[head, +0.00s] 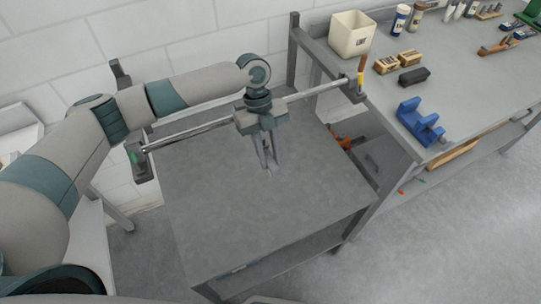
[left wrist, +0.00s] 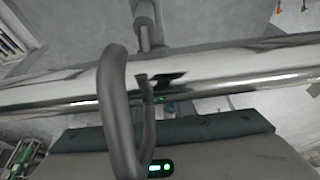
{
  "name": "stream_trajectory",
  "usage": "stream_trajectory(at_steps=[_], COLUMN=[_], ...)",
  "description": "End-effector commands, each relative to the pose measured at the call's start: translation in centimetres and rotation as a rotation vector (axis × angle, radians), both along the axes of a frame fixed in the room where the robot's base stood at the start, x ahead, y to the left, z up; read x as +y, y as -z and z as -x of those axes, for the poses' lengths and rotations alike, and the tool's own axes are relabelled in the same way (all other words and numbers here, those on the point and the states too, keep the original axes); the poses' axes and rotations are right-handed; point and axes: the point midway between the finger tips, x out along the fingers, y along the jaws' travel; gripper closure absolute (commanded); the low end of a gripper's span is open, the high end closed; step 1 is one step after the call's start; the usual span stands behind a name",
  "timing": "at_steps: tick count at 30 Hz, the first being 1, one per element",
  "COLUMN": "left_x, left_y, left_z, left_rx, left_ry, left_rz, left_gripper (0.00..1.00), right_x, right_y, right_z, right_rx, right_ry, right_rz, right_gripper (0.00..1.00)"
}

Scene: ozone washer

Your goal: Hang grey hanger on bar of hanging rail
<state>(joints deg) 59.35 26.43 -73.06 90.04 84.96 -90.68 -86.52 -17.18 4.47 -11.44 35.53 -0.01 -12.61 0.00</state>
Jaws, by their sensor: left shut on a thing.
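The bar (head: 190,134) of the hanging rail runs slantwise above a grey table, held by a bracket at each end. My left gripper (head: 268,167) is at the middle of the bar, with its fingers pointing down and close together. The hanger's body is not clear in the head view. My right gripper is not in view.
The grey table (head: 220,210) under the rail has a clear top. A workbench (head: 455,65) at the right holds a white bin (head: 351,35), a blue holder (head: 420,122) and several small items. A white brick wall stands behind the rail.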

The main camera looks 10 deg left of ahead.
Motion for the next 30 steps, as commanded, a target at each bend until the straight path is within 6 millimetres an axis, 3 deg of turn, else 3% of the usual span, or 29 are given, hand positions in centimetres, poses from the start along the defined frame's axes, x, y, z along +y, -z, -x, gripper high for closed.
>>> stream_trajectory(at_steps=[7, 21, 22, 24, 30], left_x=[0.0, 0.0, 0.0, 0.0, 0.0], left_y=[1.2, 1.4, 1.4, 1.4, 1.5], left_z=[0.0, 0.0, 0.0, 0.0, 0.0], left_rx=[-0.001, -0.001, -0.001, -0.001, 0.0], left_ry=[0.0, 0.0, 0.0, 0.0, 0.0], left_rz=[0.001, 0.001, 0.001, 0.001, 0.0], left_gripper=[1.0, 1.0, 0.7, 0.55, 0.55], right_x=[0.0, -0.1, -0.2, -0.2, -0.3], right_y=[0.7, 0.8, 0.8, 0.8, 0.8], right_z=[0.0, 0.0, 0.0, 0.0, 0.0], right_rx=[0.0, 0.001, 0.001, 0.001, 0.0], right_ry=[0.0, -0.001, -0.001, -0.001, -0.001], right_rz=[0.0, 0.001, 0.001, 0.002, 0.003], right_gripper=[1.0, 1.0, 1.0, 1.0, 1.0])
